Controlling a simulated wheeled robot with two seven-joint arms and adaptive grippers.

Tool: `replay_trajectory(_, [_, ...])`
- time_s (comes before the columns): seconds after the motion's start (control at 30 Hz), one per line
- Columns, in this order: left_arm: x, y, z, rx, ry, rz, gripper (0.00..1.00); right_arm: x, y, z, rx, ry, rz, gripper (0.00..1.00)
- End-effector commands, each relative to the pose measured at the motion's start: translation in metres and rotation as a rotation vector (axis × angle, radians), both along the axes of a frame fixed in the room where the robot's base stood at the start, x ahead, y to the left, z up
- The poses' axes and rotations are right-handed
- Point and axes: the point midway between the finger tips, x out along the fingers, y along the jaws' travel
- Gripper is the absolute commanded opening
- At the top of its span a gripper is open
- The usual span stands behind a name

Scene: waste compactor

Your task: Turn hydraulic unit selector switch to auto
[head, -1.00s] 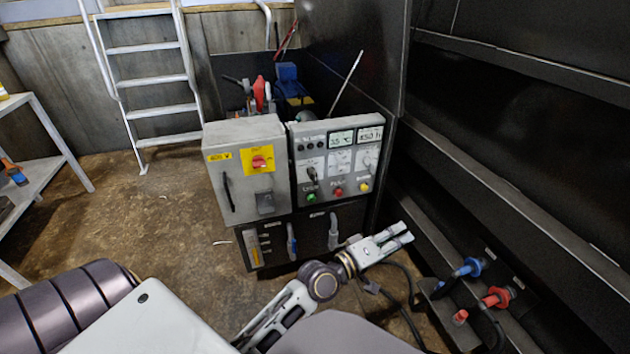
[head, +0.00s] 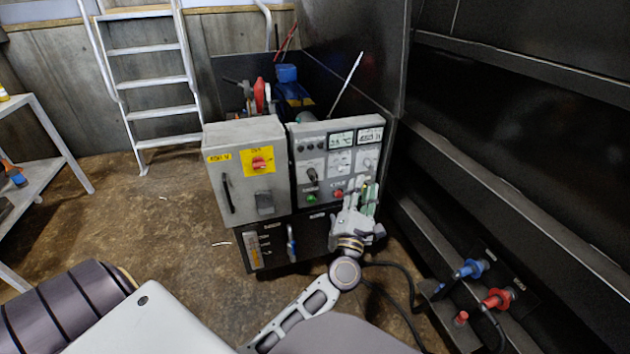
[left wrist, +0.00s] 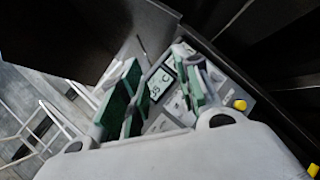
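The hydraulic unit's control panel (head: 298,160) is a grey box front with two displays, selector switches and coloured buttons. A black selector switch (head: 311,174) shows at its lower left. Another small switch (head: 367,163) is at the right, just above my fingertips. Labels are too small to read, so I cannot tell which switch has the auto position. My left gripper (head: 365,190) is in front of the panel's lower right and hides the yellow button in the head view. In the left wrist view its green-padded fingers (left wrist: 160,98) are apart with nothing held between them. My right gripper is out of view.
A grey cabinet (head: 240,195) with a red rotary switch (head: 259,163) stands left of the panel. Black walls and ledges close the right side, with blue (head: 472,268) and red (head: 497,298) connectors. The floor at left is mostly clear.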

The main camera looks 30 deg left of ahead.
Motion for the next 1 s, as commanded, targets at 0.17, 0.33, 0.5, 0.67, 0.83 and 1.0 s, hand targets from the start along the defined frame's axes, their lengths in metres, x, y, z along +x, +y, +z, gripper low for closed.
replay_trajectory(0.17, [0.002,0.027,-0.014,-0.201,-0.018,0.091,0.33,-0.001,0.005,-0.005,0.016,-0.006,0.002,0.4])
replay_trajectory(0.33, [0.001,0.05,-0.033,-0.387,-0.032,0.187,0.33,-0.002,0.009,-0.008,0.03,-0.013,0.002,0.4])
replay_trajectory(0.5, [-0.004,0.07,-0.057,-0.562,-0.043,0.292,0.33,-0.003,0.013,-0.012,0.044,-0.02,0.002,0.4])
replay_trajectory(0.67, [-0.01,0.083,-0.078,-0.69,-0.051,0.382,0.33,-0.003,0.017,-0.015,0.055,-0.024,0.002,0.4])
replay_trajectory(0.83, [-0.015,0.089,-0.091,-0.758,-0.055,0.436,0.33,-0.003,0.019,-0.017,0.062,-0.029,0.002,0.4])
replay_trajectory(1.0, [-0.016,0.09,-0.093,-0.771,-0.055,0.446,0.33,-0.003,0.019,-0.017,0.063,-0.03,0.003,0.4])
